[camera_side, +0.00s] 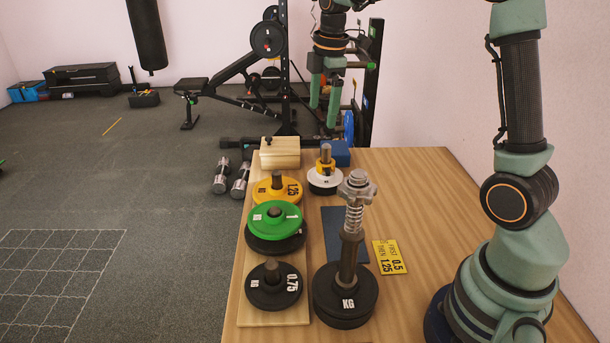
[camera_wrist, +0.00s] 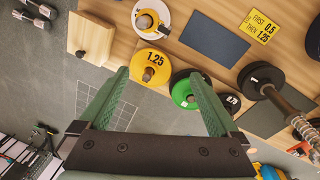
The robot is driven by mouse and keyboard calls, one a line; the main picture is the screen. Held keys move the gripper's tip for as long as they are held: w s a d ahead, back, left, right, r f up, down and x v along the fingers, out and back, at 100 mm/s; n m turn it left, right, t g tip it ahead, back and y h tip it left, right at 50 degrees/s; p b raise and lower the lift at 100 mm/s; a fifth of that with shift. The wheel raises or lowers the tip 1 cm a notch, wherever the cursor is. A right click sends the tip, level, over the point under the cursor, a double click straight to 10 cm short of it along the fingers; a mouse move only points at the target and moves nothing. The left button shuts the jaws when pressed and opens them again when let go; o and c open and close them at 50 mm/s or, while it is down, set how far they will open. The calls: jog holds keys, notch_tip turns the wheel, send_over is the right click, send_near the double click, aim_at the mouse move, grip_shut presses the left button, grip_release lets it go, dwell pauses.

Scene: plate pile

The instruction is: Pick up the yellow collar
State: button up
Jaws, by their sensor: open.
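The yellow collar (camera_side: 326,167) sits around a short peg on top of a white plate (camera_side: 325,183), at the back of the wooden table. In the wrist view the collar (camera_wrist: 142,28) is near the top, left of centre, with the white plate (camera_wrist: 160,10) under it. My gripper (camera_side: 325,110) hangs well above the table's back, fingers pointing down, apart from the collar. In the wrist view my gripper (camera_wrist: 158,73) has its two green fingers spread, with nothing between them.
A yellow 1.25 plate (camera_side: 277,188), a green plate (camera_side: 274,218) and a black 0.75 plate (camera_side: 274,286) sit on pegs along a wooden strip. A tall bar with a spring (camera_side: 354,215) stands nearby. A wooden block (camera_side: 280,152), blue block (camera_side: 336,153) and yellow card (camera_side: 390,257) are also there.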

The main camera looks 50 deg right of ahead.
aim_at(325, 160)
jog(key=w+d+f+n, duration=0.1)
jog(key=f, duration=0.1)
jog(key=w+d+f+n+g, duration=0.1)
jog(key=d+f+n, duration=0.1)
jog(key=w+d+f+n, duration=0.1)
jog(key=d+f, duration=0.1)
jog(key=shift+w+d+n+g, duration=0.15)
jog(key=shift+w+n+g, duration=0.15)
jog(key=shift+w+n, duration=0.1)
notch_tip(325, 160, down, 7)
jog(key=shift+s+d+f, duration=0.1)
jog(key=shift+d+f, duration=0.05)
jog(key=shift+f, duration=1.15)
jog(key=shift+d+f, duration=0.1)
jog(key=shift+f, duration=1.2)
jog(key=c, duration=1.5)
jog(key=shift+r, duration=0.1)
notch_tip(325, 160, up, 20)
jog(key=shift+f, duration=0.1)
